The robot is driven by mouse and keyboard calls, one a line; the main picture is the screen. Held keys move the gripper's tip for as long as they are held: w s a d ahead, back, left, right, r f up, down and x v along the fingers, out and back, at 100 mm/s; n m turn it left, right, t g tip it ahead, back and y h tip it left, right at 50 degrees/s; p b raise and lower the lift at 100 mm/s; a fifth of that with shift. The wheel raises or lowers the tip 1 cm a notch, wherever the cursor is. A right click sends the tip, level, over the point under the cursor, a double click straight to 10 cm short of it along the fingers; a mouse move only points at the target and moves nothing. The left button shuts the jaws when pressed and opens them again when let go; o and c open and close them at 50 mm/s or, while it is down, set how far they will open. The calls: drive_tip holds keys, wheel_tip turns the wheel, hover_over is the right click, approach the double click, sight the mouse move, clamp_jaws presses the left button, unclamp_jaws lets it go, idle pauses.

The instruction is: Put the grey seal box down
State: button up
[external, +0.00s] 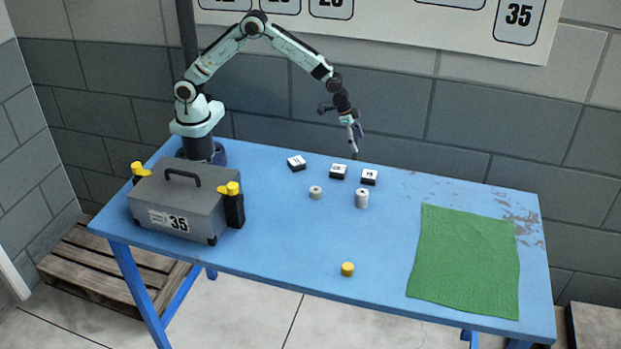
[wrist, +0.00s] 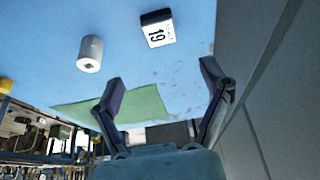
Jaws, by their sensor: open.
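A large grey box (external: 202,222) with a carry handle, yellow-topped side parts and a "35" label stands upright at the left end of the blue table. No part of it is recognisable in the wrist view. My gripper (external: 355,141) is raised above the back of the table, well to the right of that box. In the wrist view, my gripper (wrist: 163,75) has its two fingers spread wide with nothing between them. I cannot tell for certain that this box is the grey seal box.
Small black-and-white boxes (external: 338,171) sit below my gripper; one reads "19" (wrist: 158,30). Grey cylinders (external: 362,198) stand in front, one also in the wrist view (wrist: 90,52). A yellow cylinder (external: 347,269) is near the front edge. A green cloth (external: 465,262) lies clear at right.

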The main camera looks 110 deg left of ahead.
drive_tip(key=s+d+r+g, duration=0.1)
drive_tip(key=s+d+r, duration=0.1)
drive_tip(key=s+r, duration=0.55)
drive_tip(key=s+d+r+g, duration=0.15)
drive_tip(key=s+r, duration=0.35)
drive_tip(key=s, duration=0.5)
drive_tip(key=s+d+n+g, duration=0.1)
drive_tip(key=s+d+g, duration=0.1)
drive_tip(key=s, duration=1.8)
drive_tip(key=shift+d+r+y, duration=0.2)
drive_tip(key=shift+y, duration=0.2)
drive_tip(key=shift+s, duration=0.1)
